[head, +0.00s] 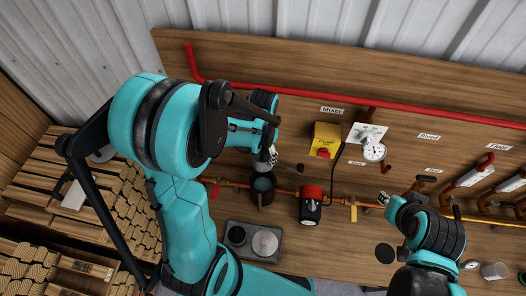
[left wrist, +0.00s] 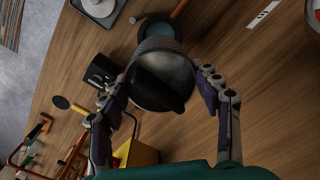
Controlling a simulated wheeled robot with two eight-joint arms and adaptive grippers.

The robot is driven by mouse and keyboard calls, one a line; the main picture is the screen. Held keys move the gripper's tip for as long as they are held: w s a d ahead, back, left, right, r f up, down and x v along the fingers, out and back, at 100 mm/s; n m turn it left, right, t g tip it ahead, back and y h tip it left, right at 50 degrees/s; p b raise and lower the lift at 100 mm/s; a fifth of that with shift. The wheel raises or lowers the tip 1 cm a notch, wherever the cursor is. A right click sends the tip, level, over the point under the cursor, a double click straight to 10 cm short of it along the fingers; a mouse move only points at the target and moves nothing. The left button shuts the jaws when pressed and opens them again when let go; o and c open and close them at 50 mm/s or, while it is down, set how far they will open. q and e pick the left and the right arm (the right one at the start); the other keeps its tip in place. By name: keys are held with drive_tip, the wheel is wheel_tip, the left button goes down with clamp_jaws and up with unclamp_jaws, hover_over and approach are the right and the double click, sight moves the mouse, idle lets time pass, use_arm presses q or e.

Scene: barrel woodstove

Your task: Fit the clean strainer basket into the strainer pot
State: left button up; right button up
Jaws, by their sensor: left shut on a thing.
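The strainer basket (left wrist: 165,62) is a grey mesh cup with a dark bar across its near end. My left gripper (head: 268,150) is shut on it, with one finger on each side in the left wrist view (left wrist: 163,90). The strainer pot (head: 262,187) is a dark open cylinder on the copper pipe, just below the left gripper in the head view. In the left wrist view the pot (left wrist: 155,27) shows behind the basket, partly hidden by it. I cannot tell whether they touch. My right gripper (head: 384,198) is off to the right, its fingers too small to read.
A grey tray (head: 286,259) with a dark round piece and a pale round piece lies below the pot. A red and black pump (head: 311,203) stands right of the pot. A yellow box (head: 325,139) and a gauge (head: 373,151) are further up. A black disc (head: 385,253) lies lower right.

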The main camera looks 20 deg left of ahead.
use_arm(q)
drive_tip(key=shift+w+f, duration=0.1)
drive_tip(key=shift+f, duration=0.35)
drive_tip(key=shift+s+f+b, duration=0.2)
drive_tip(key=shift+f+b, duration=0.75)
drive_tip(key=shift+f, duration=0.25)
drive_tip(key=shift+w, duration=0.15)
drive_tip(key=shift+f+b, duration=0.3)
drive_tip(key=shift+b, duration=0.1)
drive_tip(key=shift+b, duration=0.35)
